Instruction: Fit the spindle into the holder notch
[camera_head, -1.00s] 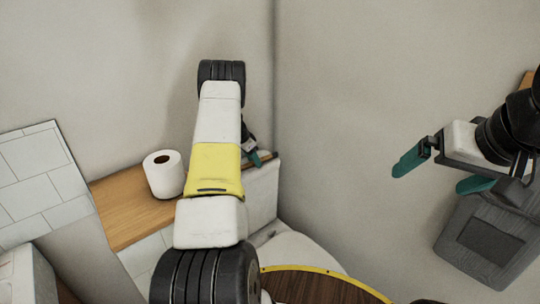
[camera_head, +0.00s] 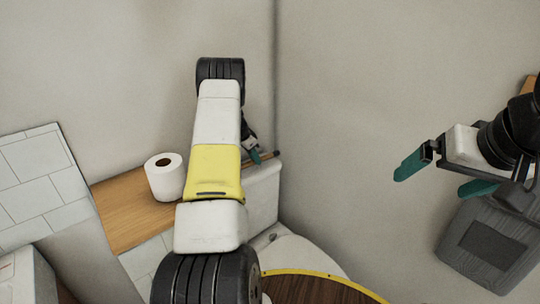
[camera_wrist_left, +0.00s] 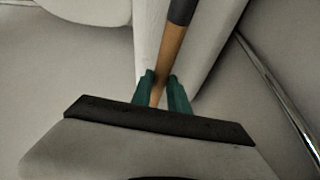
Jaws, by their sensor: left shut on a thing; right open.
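The spindle is a wooden rod with a dark end (camera_wrist_left: 172,50). It runs up and away from my left gripper (camera_wrist_left: 162,94), whose teal fingers are shut on it in the left wrist view. In the head view, a short piece of the spindle (camera_head: 264,156) shows beside a teal finger of my left gripper (camera_head: 253,151), just above the white toilet tank. My left arm hides much of that area. My right gripper (camera_head: 441,177) is open and empty at the right. I cannot make out the holder notch in either view.
A white paper roll (camera_head: 165,177) stands upright on a wooden shelf (camera_head: 120,222) left of my left arm. The toilet (camera_head: 295,253) is below the gripper. A yellow-edged round wooden top (camera_head: 310,288) is at the bottom. A metal bar (camera_wrist_left: 280,97) crosses the wrist view's right side.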

